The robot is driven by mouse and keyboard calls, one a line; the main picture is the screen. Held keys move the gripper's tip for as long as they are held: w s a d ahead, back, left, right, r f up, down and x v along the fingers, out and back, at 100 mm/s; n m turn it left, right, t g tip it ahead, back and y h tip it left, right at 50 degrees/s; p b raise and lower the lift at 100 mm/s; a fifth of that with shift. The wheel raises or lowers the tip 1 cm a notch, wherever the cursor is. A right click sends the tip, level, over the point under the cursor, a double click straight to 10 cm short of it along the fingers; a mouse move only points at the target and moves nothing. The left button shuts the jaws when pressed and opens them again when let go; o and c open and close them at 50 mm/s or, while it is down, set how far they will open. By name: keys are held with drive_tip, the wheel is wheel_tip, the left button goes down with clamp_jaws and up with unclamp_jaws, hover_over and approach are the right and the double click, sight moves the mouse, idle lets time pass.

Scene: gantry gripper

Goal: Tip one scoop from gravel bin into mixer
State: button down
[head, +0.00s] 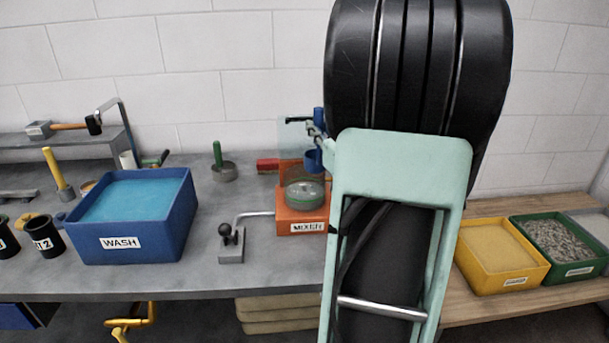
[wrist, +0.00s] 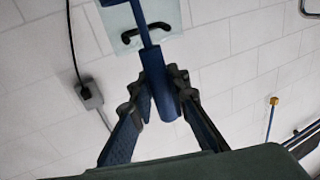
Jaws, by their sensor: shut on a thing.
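My gripper (head: 318,135) is shut on the handle of a blue scoop (head: 313,161). In the wrist view my gripper (wrist: 158,100) has its fingers on both sides of the blue scoop handle (wrist: 165,96). The scoop's cup hangs just above the orange mixer (head: 302,222), over its round opening; I cannot see what is in the cup. A clear panel (head: 291,137) with a black handle stands up behind the mixer; it also shows in the wrist view (wrist: 128,37). The green gravel bin (head: 581,269), holding grey gravel, sits on the wooden bench at right.
A yellow bin (head: 505,283) of sand stands beside the gravel bin. Left of the mixer are a lever box (head: 231,245), a green-handled tool (head: 222,169) and the blue wash tub (head: 121,243). A red block (head: 267,165) lies close to the mixer. My arm hides the bench right of it.

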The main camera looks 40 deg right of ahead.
drive_tip(key=shift+f, duration=0.1)
drive_tip(key=shift+r+p, duration=1.6)
drive_tip(key=shift+r, duration=1)
